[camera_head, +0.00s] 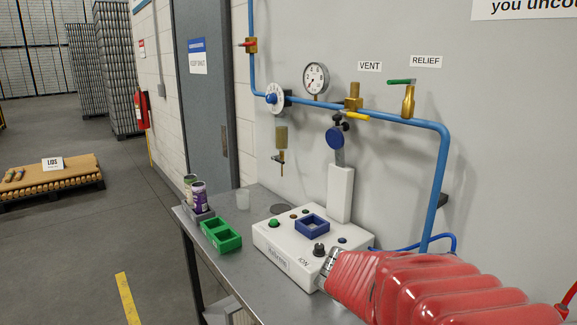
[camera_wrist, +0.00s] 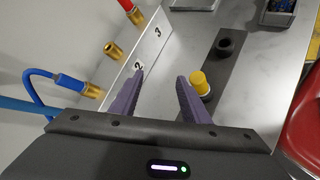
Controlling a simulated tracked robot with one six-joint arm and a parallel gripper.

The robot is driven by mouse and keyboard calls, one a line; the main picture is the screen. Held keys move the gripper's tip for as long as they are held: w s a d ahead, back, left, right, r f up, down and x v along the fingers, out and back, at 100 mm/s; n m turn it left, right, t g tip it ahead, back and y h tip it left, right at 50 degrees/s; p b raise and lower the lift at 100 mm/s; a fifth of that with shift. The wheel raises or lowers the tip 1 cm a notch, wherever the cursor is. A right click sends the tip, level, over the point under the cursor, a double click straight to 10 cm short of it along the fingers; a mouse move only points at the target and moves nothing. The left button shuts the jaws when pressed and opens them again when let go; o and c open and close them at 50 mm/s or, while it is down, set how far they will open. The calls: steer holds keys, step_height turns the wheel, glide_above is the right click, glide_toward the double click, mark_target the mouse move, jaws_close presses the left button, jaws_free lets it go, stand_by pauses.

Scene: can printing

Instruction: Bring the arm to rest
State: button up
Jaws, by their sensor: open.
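My arm in its red ribbed sleeve (camera_head: 425,287) reaches across the lower right of the head view, in front of the bench's right end. My gripper is not clearly visible in that view. In the wrist view my gripper (camera_wrist: 161,76) has two purple fingers spread apart, with nothing held between them. A yellow-capped piece (camera_wrist: 199,82) stands on a dark strip (camera_wrist: 213,66) beside the right finger; I cannot tell whether they touch.
The metal bench (camera_head: 228,258) carries a white machine (camera_head: 275,246), a green tray (camera_head: 221,235) and cans (camera_head: 199,196). Blue pipe (camera_head: 441,165) runs along the wall above. Brass fittings (camera_wrist: 93,91) and a black knob (camera_wrist: 225,46) are near the fingers. The floor at left has free room.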

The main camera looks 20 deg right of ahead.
steer(key=w+a+r+m+t+y, duration=0.2)
steer(key=w+a+t+y, duration=0.15)
steer(key=a, duration=0.55)
steer(key=w+a+r+m+t+y, duration=0.2)
steer(key=w+a+t, duration=0.25)
steer(key=a, duration=0.45)
steer(key=s+a+f+t+y, duration=0.1)
steer(key=a+y, duration=0.3)
steer(key=a, duration=0.8)
steer(key=shift+s+f+m+t, duration=0.2)
steer(key=shift+s+m+t, duration=0.2)
steer(key=shift+t, duration=0.2)
